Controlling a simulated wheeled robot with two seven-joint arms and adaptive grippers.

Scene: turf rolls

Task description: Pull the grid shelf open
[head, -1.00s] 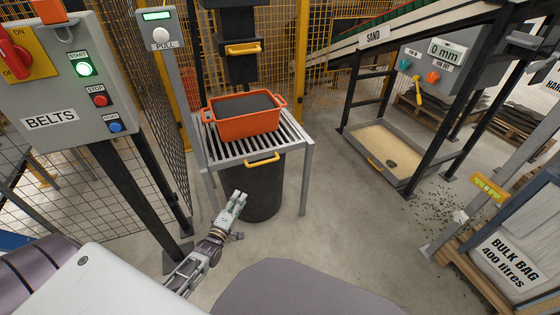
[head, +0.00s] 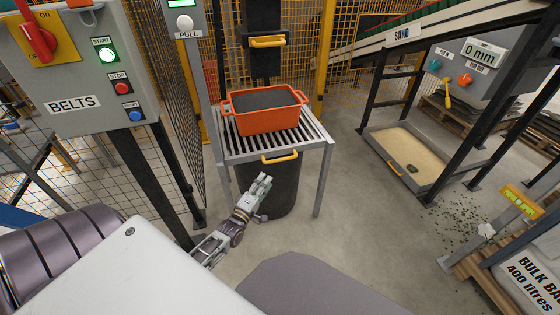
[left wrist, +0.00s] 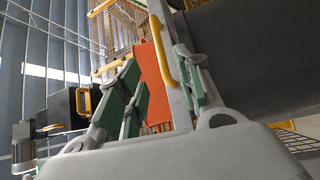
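The grid shelf (head: 252,147) is a grey slatted top on legs in the head view, with a yellow handle (head: 280,157) on its front edge. An orange crate (head: 265,122) stands on the slats. My left gripper (head: 264,178) is just below and left of the handle, apart from it. In the left wrist view its fingers (left wrist: 158,62) are spread, with the yellow handle (left wrist: 160,48) and the orange crate (left wrist: 152,88) showing beyond the gap. Nothing is held. My right gripper is in neither view.
A dark bin (head: 272,193) stands under the shelf. The BELTS control box (head: 75,75) and mesh fence are on the left. A sand tray (head: 400,155) stands at the right, under the conveyor. The floor (head: 355,230) right of the shelf is clear.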

